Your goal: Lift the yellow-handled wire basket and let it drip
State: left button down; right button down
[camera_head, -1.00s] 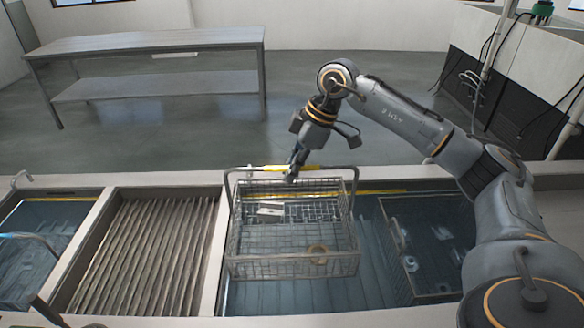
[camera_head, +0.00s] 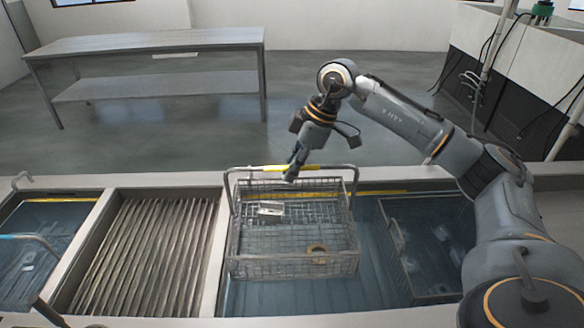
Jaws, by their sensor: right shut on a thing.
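The wire basket (camera_head: 292,268) with a yellow grip on its arched handle (camera_head: 313,168) hangs over the water-filled tank (camera_head: 350,294). It looks roughly level. A small light block (camera_head: 270,209) and a tan ring (camera_head: 317,249) lie inside it. Whether the basket's bottom clears the water is hard to tell. My left gripper is not in view.
A second wire basket (camera_head: 442,293) sits low in the same tank at the right. A ribbed draining section (camera_head: 144,250) lies to the left, with another water tank (camera_head: 38,250) beyond it. A metal table (camera_head: 150,44) stands at the back.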

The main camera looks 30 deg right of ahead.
jog(key=shift+r+p, duration=2.95)
jog(key=shift+r, duration=0.7)
jog(key=shift+f, duration=0.1)
